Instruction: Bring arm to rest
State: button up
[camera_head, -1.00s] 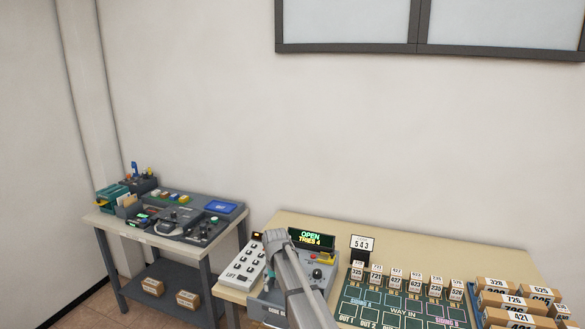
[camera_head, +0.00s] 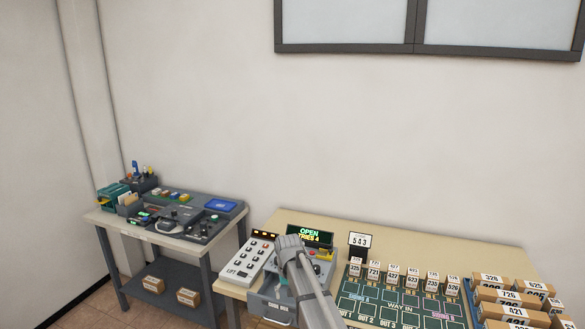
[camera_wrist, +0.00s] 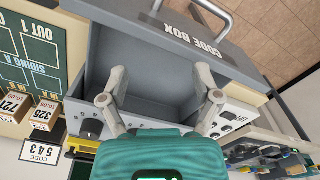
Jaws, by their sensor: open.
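My gripper (camera_wrist: 160,74) is open in the wrist view, its two fingers spread apart with nothing visible between the tips. It is over the grey code box drawer (camera_wrist: 182,32), which is pulled out and looks empty inside. The drawer front, lettered CODE BOX, also shows at the bench's front in the head view (camera_head: 270,307). There my own arm covers part of the box, and my gripper is hidden. The box's display (camera_head: 310,234) reads OPEN, with a line about tries below. A teal block fills the bottom of the wrist view.
A lever panel (camera_head: 249,260) stands left of the box. Right of it are a 543 code card (camera_head: 360,241), a green siding board (camera_head: 385,303) with small numbered boxes, and stacked larger boxes (camera_head: 505,298). A side table (camera_head: 170,238) stands at the left.

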jog(key=s+d+m, duration=0.1)
jog(key=s+d, duration=1.7)
jog(key=s, duration=0.4)
jog(key=shift+s+d+m, duration=0.2)
jog(key=shift+s+m, duration=0.1)
jog(key=shift+s, duration=0.05)
dwell(0.4)
